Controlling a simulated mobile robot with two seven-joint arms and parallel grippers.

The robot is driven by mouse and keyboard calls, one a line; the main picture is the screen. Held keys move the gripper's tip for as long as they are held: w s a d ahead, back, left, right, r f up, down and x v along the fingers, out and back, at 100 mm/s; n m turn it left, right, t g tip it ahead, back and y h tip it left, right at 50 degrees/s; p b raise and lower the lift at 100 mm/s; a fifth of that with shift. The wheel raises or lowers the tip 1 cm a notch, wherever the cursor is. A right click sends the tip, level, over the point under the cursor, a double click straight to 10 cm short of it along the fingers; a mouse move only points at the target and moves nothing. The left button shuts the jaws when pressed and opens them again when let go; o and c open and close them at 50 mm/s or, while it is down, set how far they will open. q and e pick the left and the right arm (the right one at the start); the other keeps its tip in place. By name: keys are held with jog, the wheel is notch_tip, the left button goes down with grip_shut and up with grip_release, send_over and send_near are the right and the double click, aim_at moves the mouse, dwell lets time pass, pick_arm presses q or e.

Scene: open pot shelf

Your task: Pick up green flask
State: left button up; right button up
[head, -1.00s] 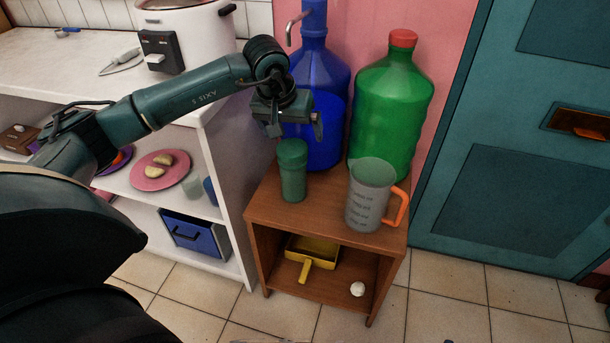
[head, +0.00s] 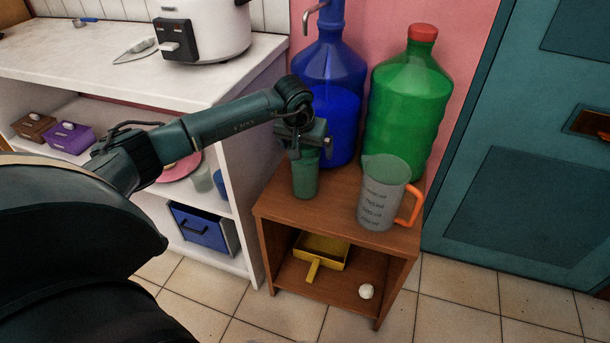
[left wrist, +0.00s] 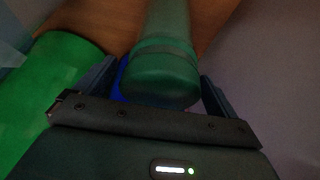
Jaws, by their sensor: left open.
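The green flask (head: 305,178) stands upright on top of the small brown wooden cabinet (head: 262,208), near its left side. My left gripper (head: 308,150) is at the flask's upper end in the head view and hides its top. In the left wrist view the flask (left wrist: 163,65) lies between the two fingers of the left gripper (left wrist: 160,88), which are spread with a finger on each side. The jaws are open. Whether a finger touches the flask cannot be told. My right gripper is not in view.
A grey measuring jug (head: 382,195) with an orange handle stands to the right of the flask. A large blue bottle (head: 335,75) and a green bottle (head: 410,100) stand behind. A white counter (head: 200,85) is at the left.

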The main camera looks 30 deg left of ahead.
pick_arm(q)
jog(key=shift+w+f, duration=0.1)
jog(key=shift+f, duration=0.2)
jog(key=shift+c, duration=0.2)
jog(key=c, duration=1.3)
